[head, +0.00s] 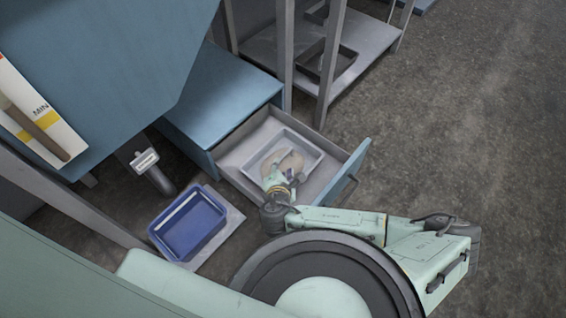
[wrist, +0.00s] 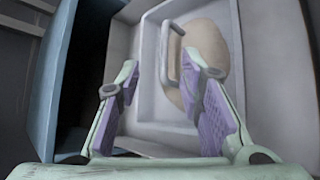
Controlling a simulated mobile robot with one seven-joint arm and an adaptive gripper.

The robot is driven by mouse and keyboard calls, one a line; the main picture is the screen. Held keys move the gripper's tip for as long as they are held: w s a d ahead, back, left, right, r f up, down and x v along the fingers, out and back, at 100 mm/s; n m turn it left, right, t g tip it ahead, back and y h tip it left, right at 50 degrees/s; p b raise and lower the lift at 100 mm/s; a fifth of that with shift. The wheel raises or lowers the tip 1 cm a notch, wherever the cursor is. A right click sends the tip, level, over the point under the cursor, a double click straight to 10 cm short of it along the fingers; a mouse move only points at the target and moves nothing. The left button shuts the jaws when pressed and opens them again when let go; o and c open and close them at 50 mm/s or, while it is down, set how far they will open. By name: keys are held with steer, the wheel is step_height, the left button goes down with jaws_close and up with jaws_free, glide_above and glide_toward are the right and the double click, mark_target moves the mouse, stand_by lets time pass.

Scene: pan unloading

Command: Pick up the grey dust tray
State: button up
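The grey dust tray (head: 313,150) lies inside the open drawer and holds a flat beige heap. In the wrist view the tray (wrist: 150,128) fills the middle, with the beige heap (wrist: 213,45) on its floor. A grey bar-shaped handle (wrist: 163,55) shows in front of the heap; I cannot tell what it is fixed to. My gripper (head: 285,186) is over the near side of the tray in the head view. In the wrist view my gripper (wrist: 161,65) is open, with the bar between its purple-padded fingers, nearer the right finger. I see no grip on anything.
The drawer (head: 238,150) is pulled out from a blue cabinet (head: 225,95), and its walls surround the tray. A blue bin (head: 188,225) stands on a grey base at the left. A grey shelf rack (head: 375,40) stands behind. The floor at the right is clear.

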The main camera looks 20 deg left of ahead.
mark_target(283, 156)
steer(key=x, duration=0.2)
steer(key=b+x, duration=0.1)
steer(key=x, duration=0.2)
steer(key=f+b+x, duration=0.1)
steer(key=x, duration=0.2)
steer(key=shift+s+f, duration=0.1)
steer(key=shift+s, duration=0.05)
steer(key=shift+w+a+f, duration=0.1)
steer(key=shift+w, duration=0.25)
jaws_close()
stand_by(0.6)
